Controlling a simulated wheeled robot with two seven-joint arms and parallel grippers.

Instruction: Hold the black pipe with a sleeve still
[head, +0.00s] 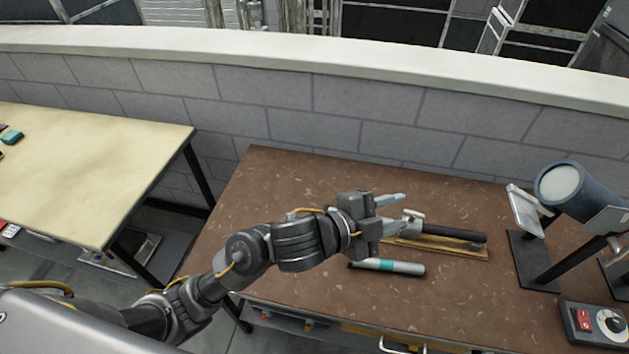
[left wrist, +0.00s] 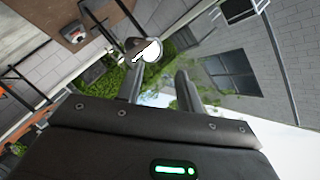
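The black pipe (head: 455,233) lies across a narrow wooden board (head: 465,252) on the brown worktable. A light metal part sits at its left end, partly behind my gripper, so I cannot tell how far it wraps the pipe. My left gripper (head: 395,212) is just left of that end, its fingers pointing right. The fingers are apart, with nothing seen between them. In the left wrist view the gripper (left wrist: 160,85) also shows its two fingers apart. The pipe cannot be made out there. My right gripper is not in view.
A grey tube with a teal band (head: 388,266) lies in front of the board. A lamp-like blue cylinder (head: 575,190) on a stand and a control box with a dial (head: 594,322) are at the right. A block wall (head: 330,110) runs behind. A pale table (head: 90,150) stands left.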

